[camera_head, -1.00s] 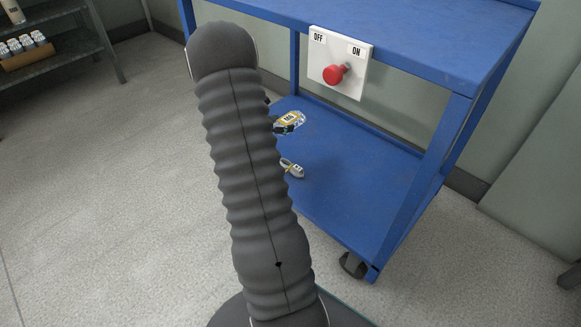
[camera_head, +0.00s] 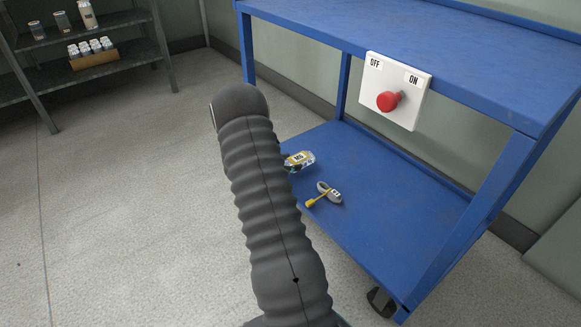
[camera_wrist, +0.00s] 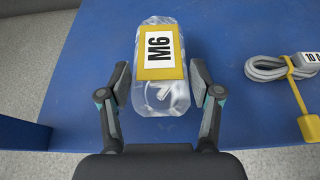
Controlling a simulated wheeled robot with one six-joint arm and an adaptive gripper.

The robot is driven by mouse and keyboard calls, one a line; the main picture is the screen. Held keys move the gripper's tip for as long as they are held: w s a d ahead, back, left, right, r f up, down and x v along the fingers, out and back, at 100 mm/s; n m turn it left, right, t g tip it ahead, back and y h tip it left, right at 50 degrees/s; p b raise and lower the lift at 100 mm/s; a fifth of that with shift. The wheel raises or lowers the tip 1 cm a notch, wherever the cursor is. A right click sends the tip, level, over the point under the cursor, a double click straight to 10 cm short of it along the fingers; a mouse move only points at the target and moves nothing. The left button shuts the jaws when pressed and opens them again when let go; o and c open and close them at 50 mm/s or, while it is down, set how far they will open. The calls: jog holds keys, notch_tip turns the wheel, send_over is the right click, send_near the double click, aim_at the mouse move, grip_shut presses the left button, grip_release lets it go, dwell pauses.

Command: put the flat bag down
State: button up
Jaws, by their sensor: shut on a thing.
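The flat bag is a clear plastic bag (camera_wrist: 160,95) with a yellow-edged white label reading M6. In the head view the bag (camera_head: 299,160) shows at the right edge of my arm, over the lower blue shelf (camera_head: 385,215). My arm hides part of it and most of the gripper there. I cannot tell whether the bag touches the shelf.
A coiled grey cable with a yellow tag (camera_head: 328,193) lies on the lower shelf, right of the bag. A white OFF/ON panel with a red knob (camera_head: 388,101) hangs on the upper shelf's edge. The shelf is bare to the right. A grey rack (camera_head: 110,62) stands far left.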

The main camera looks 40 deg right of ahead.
jog(key=shift+f, duration=0.75)
jog(key=shift+f, duration=0.1)
jog(key=shift+f, duration=0.15)
jog(key=o, duration=1.2)
jog(key=shift+o, duration=0.2)
